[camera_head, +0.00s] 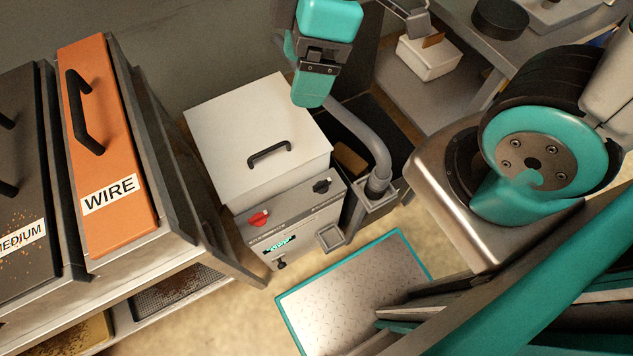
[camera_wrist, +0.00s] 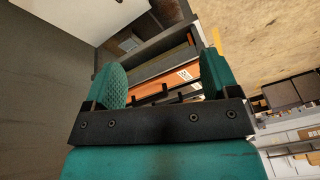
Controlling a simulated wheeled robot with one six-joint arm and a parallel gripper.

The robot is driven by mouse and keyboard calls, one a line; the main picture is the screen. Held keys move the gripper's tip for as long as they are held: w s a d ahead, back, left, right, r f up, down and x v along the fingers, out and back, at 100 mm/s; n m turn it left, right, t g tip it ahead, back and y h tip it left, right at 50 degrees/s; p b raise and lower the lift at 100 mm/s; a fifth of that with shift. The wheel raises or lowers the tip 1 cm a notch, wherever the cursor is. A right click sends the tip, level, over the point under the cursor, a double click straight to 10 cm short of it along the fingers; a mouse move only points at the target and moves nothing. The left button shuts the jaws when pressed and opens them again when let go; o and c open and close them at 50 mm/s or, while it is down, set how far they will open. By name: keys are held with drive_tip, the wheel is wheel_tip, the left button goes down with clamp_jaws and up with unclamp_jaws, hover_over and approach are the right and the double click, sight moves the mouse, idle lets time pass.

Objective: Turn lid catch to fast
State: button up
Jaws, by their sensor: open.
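The tray cleaner is a pale grey box (camera_head: 300,226) with a closed-looking white lid (camera_head: 235,125) and a black lid handle (camera_head: 269,152). Its front edge carries a red knob (camera_head: 259,218) at left and a small black knob (camera_head: 321,186) at right. I cannot tell which of them is the lid catch, or its setting. My gripper (camera_head: 309,88) is above the lid's back right corner, apart from both knobs. In the wrist view my gripper (camera_wrist: 163,80) has its two teal fingers spread with nothing between them; the knobs do not show there.
An orange WIRE drawer (camera_head: 102,150) and a dark MEDIUM drawer (camera_head: 22,185) stand at left. A grey hose (camera_head: 372,140) curves beside the cleaner's right side. A teal-edged metal plate (camera_head: 350,290) lies in front. A white box (camera_head: 428,58) sits at back right.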

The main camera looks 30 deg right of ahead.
wheel_tip(320, 180, down, 12)
drive_tip(key=w+d+f+n+h+b, duration=0.1)
drive_tip(key=w+n+b, duration=0.15)
drive_tip(key=n, duration=0.75)
drive_tip(key=n+h+b, duration=0.2)
drive_tip(key=n+h, duration=0.1)
drive_tip(key=n, duration=0.9)
hover_over(323, 184)
wheel_tip(323, 184, down, 13)
wheel_tip(323, 184, down, 16)
drive_tip(key=b, duration=0.3)
drive_tip(key=shift+f+b, duration=0.25)
drive_tip(key=shift+b, duration=0.15)
